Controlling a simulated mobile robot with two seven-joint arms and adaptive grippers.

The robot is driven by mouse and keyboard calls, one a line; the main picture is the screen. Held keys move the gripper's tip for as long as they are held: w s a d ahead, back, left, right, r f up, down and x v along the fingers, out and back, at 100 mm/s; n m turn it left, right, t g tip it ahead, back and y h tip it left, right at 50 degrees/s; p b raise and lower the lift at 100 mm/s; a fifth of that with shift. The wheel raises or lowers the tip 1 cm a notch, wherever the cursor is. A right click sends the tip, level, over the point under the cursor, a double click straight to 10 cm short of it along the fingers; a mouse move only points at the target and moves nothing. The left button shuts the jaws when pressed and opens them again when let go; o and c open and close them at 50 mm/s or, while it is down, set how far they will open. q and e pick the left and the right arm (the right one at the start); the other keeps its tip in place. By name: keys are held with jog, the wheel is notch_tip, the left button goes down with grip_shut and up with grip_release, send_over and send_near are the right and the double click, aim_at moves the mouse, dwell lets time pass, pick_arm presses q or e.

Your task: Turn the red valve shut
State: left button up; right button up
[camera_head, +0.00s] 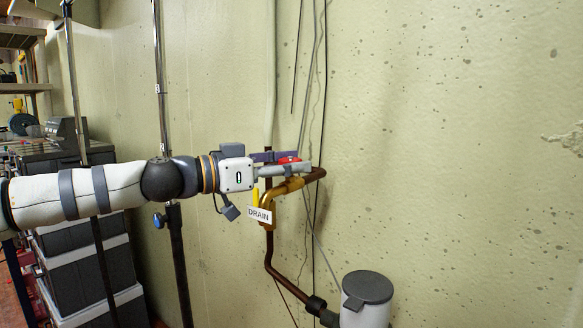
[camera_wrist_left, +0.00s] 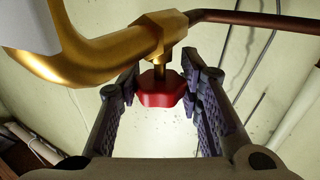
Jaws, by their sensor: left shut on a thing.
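The red valve (camera_head: 289,160) is a small red handle on a brass tap fitting (camera_head: 283,188) on a copper pipe by the wall. The wrist view shows the red valve (camera_wrist_left: 157,91) on a short brass stem under the brass body (camera_wrist_left: 110,52). My left gripper (camera_head: 284,163) reaches in from the left, with one finger on each side of the handle, and is shut on it. The fingers partly hide the valve in the head view. My right gripper is in neither view.
A white DRAIN tag (camera_head: 259,215) hangs below the tap. The copper pipe (camera_head: 269,250) runs down to a grey-lidded cylinder (camera_head: 367,300). Thin cables hang on the wall behind. Dark stands, stacked bins (camera_head: 92,275) and shelves are at left. The wall at right is bare.

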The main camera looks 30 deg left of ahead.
pick_arm(q)
jog(key=m+g+h+b, duration=0.1)
jog(key=g+h+b, duration=0.1)
jog(key=m+g+h+b, duration=0.2)
jog(key=f+m+g+h+b, duration=0.1)
jog(key=m+h+b, duration=0.1)
jog(key=shift+w+g, duration=0.3)
jog(key=shift+g, duration=0.1)
jog(key=shift+r+m+g+h+b, duration=0.1)
jog(key=shift+m+g+h+b, duration=0.35)
jog(key=shift+m+g, duration=0.2)
jog(key=shift+s+d+r+m+g+h, duration=0.15)
jog(key=shift+m+g+h, duration=0.1)
jog(key=shift+m+g, duration=0.25)
jog(key=shift+r+m+g, duration=0.2)
jog(key=shift+m+g, duration=0.05)
jog(key=shift+g, duration=0.3)
jog(key=shift+s+r+m+g+h+p, duration=0.1)
jog(key=shift+m+g+h+p, duration=0.6)
jog(key=shift+g, duration=0.5)
jog(key=shift+m+g, duration=0.3)
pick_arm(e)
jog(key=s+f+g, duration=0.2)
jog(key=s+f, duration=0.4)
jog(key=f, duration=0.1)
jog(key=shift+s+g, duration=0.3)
pick_arm(q)
jog(key=shift+g, duration=0.3)
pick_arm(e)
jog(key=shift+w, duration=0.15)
